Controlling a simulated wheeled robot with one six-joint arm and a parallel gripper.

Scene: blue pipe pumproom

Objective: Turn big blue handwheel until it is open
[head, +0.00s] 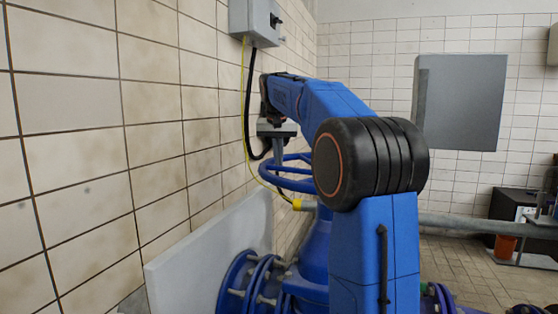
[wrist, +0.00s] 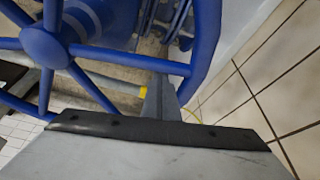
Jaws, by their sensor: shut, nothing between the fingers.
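The big blue handwheel (head: 285,184) lies roughly flat on top of the blue valve, left of my arm in the head view. My arm hides part of it. In the wrist view the handwheel (wrist: 204,42) fills the upper left, with its hub, several spokes and its thick rim. My gripper (head: 279,160) points down at the wheel's rim. In the wrist view my gripper (wrist: 161,88) is shut and empty, with its fingertips close to a spoke and just inside the rim. I cannot tell whether they touch it.
A tiled wall (head: 90,130) runs close along the left, with a grey control box (head: 254,20) and a yellow cable beside the wheel. Blue flanged pipework (head: 240,280) sits below. A grey cabinet (head: 460,100) hangs on the back wall.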

